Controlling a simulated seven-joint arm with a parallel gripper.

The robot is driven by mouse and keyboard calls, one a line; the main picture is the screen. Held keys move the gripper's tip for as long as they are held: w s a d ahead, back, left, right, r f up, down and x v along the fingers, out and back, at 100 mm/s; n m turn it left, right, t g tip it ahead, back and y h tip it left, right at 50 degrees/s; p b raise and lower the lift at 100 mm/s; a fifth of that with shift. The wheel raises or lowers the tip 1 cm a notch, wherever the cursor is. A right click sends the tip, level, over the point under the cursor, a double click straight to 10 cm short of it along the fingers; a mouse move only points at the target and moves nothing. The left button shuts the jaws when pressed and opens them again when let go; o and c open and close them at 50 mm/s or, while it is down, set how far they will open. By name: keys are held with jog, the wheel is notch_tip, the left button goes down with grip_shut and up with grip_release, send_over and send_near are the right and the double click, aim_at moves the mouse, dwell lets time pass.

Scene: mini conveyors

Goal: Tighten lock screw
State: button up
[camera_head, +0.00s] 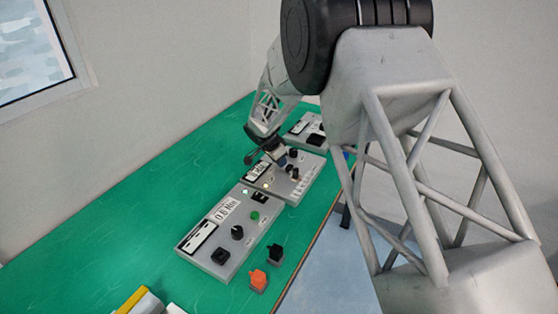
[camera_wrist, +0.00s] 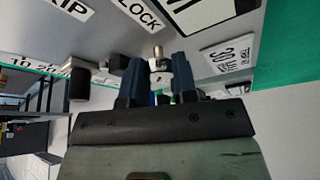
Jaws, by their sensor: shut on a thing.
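The lock screw (camera_wrist: 157,52) is a small pale metal post with a wider light head, standing out of the grey panel near a LOCK label (camera_wrist: 141,12) in the wrist view. My gripper (camera_wrist: 158,72) has its two blue fingers on either side of the screw head and is shut on it. In the head view my gripper (camera_head: 275,155) is down at the middle grey control panel (camera_head: 296,190). The screw itself is hidden there by my gripper and is too small to make out.
A nearer panel (camera_head: 215,262) carries black knobs and a green button. Another panel (camera_head: 296,129) stands behind. An orange block (camera_head: 258,280) and a black block (camera_head: 275,254) lie in front on the green table (camera_head: 120,220). In the wrist view, a black knob (camera_wrist: 79,84) sits left of my fingers.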

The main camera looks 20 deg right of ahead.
jog(key=m+g, duration=0.1)
jog(key=m, duration=0.3)
jog(key=shift+m+g, duration=0.3)
jog(key=shift+g, duration=0.1)
jog(key=shift+w+m+g, duration=0.1)
jog(key=shift+m+g, duration=0.7)
jog(key=shift+m, duration=1.2)
jog(key=o, duration=0.6)
jog(key=shift+o, duration=0.2)
jog(key=shift+r, duration=0.1)
jog(key=shift+v, duration=3.8)
jog(key=shift+r, duration=0.1)
